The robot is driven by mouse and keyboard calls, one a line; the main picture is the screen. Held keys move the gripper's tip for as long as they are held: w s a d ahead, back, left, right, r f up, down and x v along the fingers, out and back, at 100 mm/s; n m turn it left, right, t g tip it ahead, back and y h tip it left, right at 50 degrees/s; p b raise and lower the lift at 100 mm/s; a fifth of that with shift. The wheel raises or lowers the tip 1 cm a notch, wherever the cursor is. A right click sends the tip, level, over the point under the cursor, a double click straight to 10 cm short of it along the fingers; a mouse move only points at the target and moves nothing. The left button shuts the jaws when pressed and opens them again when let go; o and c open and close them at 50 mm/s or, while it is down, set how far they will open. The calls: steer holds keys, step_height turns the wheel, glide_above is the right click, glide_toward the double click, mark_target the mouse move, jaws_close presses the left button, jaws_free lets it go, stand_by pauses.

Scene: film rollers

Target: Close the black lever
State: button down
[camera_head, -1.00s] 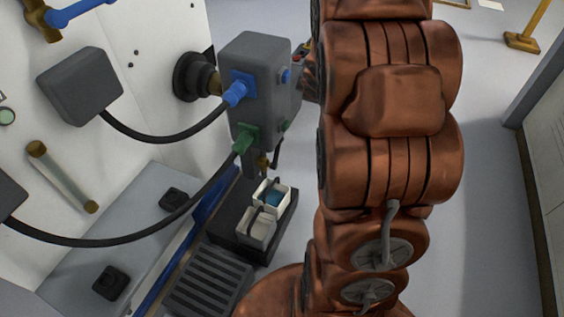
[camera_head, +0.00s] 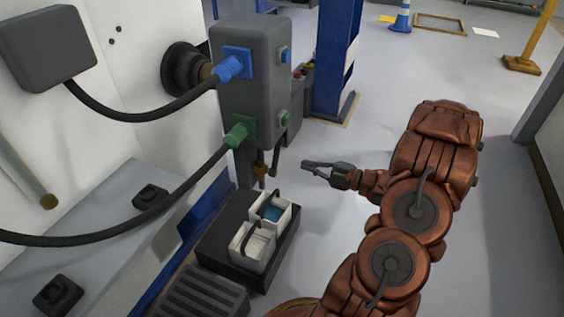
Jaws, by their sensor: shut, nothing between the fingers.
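The black lever (camera_head: 276,158) is a small dark handle beside a brass valve (camera_head: 261,171), below the grey box (camera_head: 252,85) on the machine. It hangs roughly upright and is small in the picture, so its exact angle is hard to tell. My gripper (camera_head: 309,167) is shut and empty. It points left toward the lever, to the right of it in the picture and apart from it. The gripper was not visible earlier.
Two white containers (camera_head: 252,248), one holding something blue, stand in a black tray (camera_head: 225,238) below the valve. Black hoses (camera_head: 140,112) run from the box's blue and green connectors. A blue post (camera_head: 333,60) stands behind. Grey floor (camera_head: 400,75) is open to the right.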

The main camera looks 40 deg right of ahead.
mark_target(276, 156)
steer(key=shift+s+a, duration=0.1)
steer(key=shift+s, duration=0.1)
steer(key=w+a+f+b, duration=0.2)
steer(key=w+b, duration=0.1)
steer(key=w, duration=0.8)
steer(key=shift+w, duration=0.2)
stand_by(0.4)
steer(key=shift+w+r, duration=0.1)
steer(key=shift+r, duration=0.05)
stand_by(0.4)
